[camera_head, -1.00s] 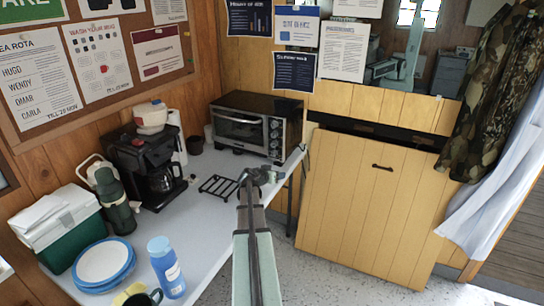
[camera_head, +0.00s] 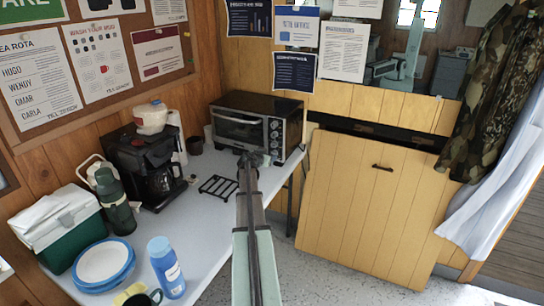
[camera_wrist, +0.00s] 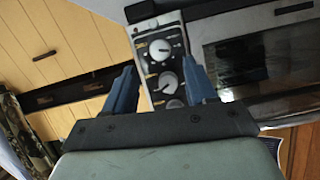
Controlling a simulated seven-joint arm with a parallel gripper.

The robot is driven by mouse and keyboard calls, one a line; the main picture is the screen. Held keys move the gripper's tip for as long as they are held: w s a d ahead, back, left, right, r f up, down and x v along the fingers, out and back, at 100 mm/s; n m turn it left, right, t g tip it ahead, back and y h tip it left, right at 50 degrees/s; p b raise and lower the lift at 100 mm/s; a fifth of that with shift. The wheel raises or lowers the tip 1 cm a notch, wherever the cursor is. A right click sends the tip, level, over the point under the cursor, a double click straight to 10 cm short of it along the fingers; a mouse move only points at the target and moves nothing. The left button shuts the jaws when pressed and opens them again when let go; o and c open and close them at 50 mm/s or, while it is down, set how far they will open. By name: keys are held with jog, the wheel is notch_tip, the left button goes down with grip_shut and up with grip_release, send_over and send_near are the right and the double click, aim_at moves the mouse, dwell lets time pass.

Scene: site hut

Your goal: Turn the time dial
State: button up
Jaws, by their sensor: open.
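A black and silver toaster oven (camera_head: 240,120) stands at the back of the table, with a column of round dials on the right of its front. In the wrist view its control panel (camera_wrist: 147,32) shows an upper dial (camera_wrist: 160,49), a middle dial (camera_wrist: 168,82) and a partly hidden lower dial (camera_wrist: 175,104). I cannot read which is the time dial. My gripper (camera_wrist: 160,66) is open and empty, its blue fingers to either side of the dials in that view. In the head view my gripper (camera_head: 254,158) is in front of the oven's lower right.
A black wire rack (camera_head: 218,186) lies on the white table (camera_head: 200,225) left of my arm. A coffee maker (camera_head: 140,150) stands farther left. A yellow wooden panel (camera_head: 360,200) is right of the oven.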

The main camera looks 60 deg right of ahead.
aim_at(272, 154)
jog(key=x, duration=0.6)
jog(key=shift+c, duration=0.4)
grip_shut()
jog(key=shift+w+n+g, duration=0.2)
jog(key=shift+n+g, duration=0.2)
jog(key=shift+n, duration=0.4)
jog(key=shift+a+n+g, duration=0.1)
jog(key=shift+n+g, duration=0.4)
jog(key=shift+n, duration=0.1)
jog(key=shift+o, duration=0.4)
grip_release()
jog(key=shift+a, duration=0.1)
